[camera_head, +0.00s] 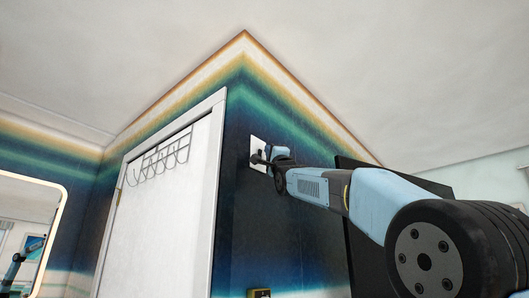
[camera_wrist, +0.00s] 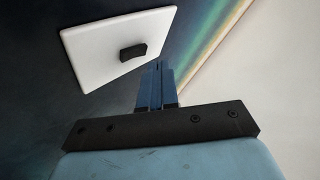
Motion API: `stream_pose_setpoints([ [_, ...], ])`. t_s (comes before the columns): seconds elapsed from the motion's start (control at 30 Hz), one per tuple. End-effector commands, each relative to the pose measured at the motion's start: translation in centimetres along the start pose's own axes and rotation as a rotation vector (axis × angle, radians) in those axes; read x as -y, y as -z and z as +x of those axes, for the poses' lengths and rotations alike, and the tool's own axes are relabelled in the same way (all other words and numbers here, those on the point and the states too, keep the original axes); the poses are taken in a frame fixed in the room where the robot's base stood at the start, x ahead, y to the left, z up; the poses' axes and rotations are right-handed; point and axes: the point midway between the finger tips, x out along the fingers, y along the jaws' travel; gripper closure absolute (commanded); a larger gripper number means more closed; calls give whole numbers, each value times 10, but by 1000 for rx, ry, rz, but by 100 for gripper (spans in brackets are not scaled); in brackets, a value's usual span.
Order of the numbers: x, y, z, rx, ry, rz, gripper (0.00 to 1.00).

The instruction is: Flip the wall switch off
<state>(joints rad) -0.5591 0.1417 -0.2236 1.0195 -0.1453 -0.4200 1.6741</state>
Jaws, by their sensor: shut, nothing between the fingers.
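The wall switch is a white plate (camera_wrist: 105,40) with a small black toggle (camera_wrist: 133,52) on a dark blue wall, in the upper left of the wrist view. In the head view the white switch plate (camera_head: 257,146) sits right of the door frame, partly hidden by my gripper. My gripper (camera_head: 258,158) is at the plate in the head view. In the wrist view its blue fingers (camera_wrist: 158,68) are shut with nothing between them. They point up, just right of and below the toggle. I cannot tell whether the fingertips touch the plate.
A white door (camera_head: 165,200) with a wire hook rack (camera_head: 160,158) stands left of the switch. A dark panel (camera_head: 350,215) is behind my arm on the right. A mirror (camera_head: 30,235) is at far left.

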Motion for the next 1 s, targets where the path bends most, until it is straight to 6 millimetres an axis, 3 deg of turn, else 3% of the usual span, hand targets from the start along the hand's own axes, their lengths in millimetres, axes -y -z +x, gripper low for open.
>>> stream_pose_setpoints([
  [1.0, -5, -6, 9, 0, 0, 0, 100],
])
